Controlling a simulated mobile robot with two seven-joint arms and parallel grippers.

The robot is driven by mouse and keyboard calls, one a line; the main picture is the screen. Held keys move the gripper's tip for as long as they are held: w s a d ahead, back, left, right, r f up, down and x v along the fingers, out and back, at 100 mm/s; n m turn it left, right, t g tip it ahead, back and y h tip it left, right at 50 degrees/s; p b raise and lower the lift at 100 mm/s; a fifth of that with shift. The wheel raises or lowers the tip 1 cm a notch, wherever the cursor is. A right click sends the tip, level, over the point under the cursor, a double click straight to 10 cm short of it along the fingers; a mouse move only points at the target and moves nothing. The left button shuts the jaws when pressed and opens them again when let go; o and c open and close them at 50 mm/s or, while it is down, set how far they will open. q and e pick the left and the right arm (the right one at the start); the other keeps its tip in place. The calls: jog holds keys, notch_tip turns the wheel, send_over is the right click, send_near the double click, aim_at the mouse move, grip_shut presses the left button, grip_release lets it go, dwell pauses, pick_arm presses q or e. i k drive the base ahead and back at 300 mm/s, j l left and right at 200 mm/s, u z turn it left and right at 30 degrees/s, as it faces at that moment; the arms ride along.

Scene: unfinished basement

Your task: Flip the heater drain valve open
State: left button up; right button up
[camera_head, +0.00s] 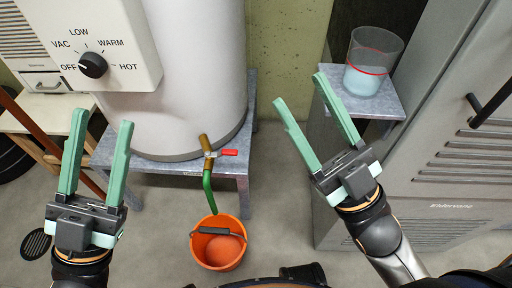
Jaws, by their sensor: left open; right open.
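The heater drain valve (208,153) is a brass fitting low on the front of the white water heater tank (199,70). Its red lever (229,152) points to the right, crosswise to the brass pipe. A green hose (208,189) hangs from the valve toward an orange bucket (219,244) on the floor. My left gripper (97,133) is open and empty, left of the valve, in front of the heater stand. My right gripper (299,101) is open and empty, right of the lever and apart from it.
A control box with a dial (93,65) set near OFF sits at upper left. The tank stands on a grey metal stand (166,178). At right, a clear container (372,62) rests on a small shelf (387,103) beside a grey cabinet (455,140). A floor drain (36,245) lies at lower left.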

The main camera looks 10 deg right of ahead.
aim_at(225, 151)
jog(key=j+z, duration=0.3)
jog(key=j, duration=0.4)
jog(key=j+z, duration=0.3)
jog(key=j, duration=0.4)
jog(key=k, duration=0.05)
